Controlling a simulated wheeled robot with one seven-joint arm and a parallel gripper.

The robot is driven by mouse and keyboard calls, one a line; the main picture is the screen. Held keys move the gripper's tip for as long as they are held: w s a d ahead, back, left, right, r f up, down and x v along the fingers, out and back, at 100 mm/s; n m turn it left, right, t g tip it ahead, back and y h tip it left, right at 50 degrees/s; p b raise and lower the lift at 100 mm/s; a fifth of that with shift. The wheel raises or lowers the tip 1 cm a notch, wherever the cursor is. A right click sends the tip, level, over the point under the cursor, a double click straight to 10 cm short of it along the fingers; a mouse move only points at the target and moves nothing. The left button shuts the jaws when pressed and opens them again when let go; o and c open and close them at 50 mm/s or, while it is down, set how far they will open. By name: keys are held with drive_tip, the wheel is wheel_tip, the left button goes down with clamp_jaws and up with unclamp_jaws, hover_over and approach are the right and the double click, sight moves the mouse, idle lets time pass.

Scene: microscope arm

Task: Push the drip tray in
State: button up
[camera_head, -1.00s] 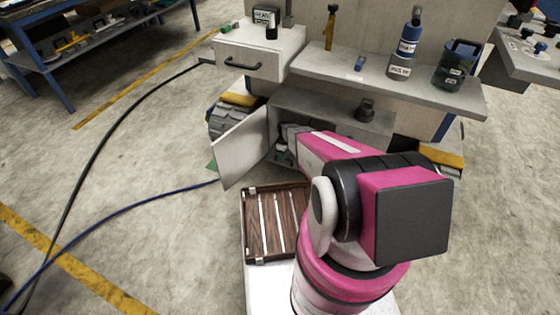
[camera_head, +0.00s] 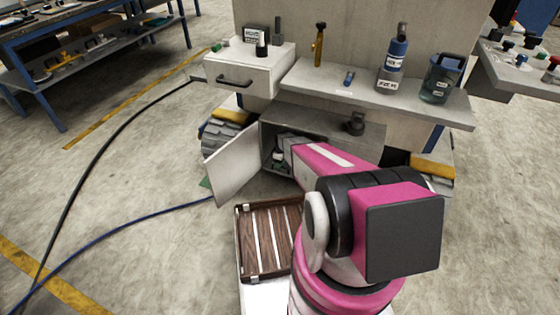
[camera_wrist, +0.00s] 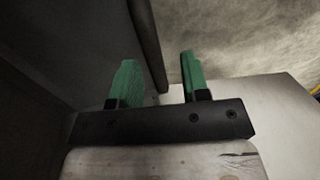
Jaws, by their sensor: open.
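My gripper (camera_wrist: 158,85) has two green fingers, spread apart with nothing clasped. In the head view my gripper (camera_head: 277,160) is at the mouth of the open grey cabinet (camera_head: 325,118) under the bench, partly hidden by my pink arm. In the wrist view a dark bar (camera_wrist: 147,40) runs between the fingers beyond their tips; I cannot tell whether it belongs to the drip tray or whether they touch. No drip tray can be clearly made out; the cabinet interior is dark and mostly blocked by my arm.
The cabinet door (camera_head: 232,162) hangs open to the left. Above are a drawer unit (camera_head: 250,72) with a dark handle and a shelf (camera_head: 330,88) holding a blue bottle (camera_head: 393,60) and a dark green container (camera_head: 440,78). Cables (camera_head: 110,225) cross the open floor at left.

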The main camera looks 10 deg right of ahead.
drive_tip(key=s+a, duration=0.5)
drive_tip(key=s, duration=0.3)
wheel_tip(320, 180, up, 11)
drive_tip(key=w+d, duration=0.1)
drive_tip(key=w, duration=0.1)
drive_tip(key=s+d+r+m, duration=0.1)
drive_tip(key=s+r+m, duration=0.2)
drive_tip(key=r, duration=0.4)
drive_tip(key=s+d+r+m+t, duration=0.1)
drive_tip(key=s+r+m, duration=0.2)
drive_tip(key=s+r, duration=0.3)
drive_tip(key=shift+s+r+h, duration=0.3)
drive_tip(key=shift+r, duration=0.5)
drive_tip(key=shift+w+f, duration=0.1)
drive_tip(key=w+a+f+n+g, duration=0.1)
drive_tip(key=w+f+n, duration=0.2)
drive_tip(key=w+f, duration=0.3)
drive_tip(key=w+a+f+n, duration=0.1)
drive_tip(key=w+f+n, duration=0.25)
drive_tip(key=f, duration=0.55)
wheel_tip(320, 180, down, 10)
drive_tip(key=s, duration=0.1)
drive_tip(key=shift+s+a+f, duration=0.2)
drive_tip(key=shift+s+a, duration=0.05)
drive_tip(key=shift+a, duration=0.1)
drive_tip(key=shift+m, duration=0.25)
clamp_jaws()
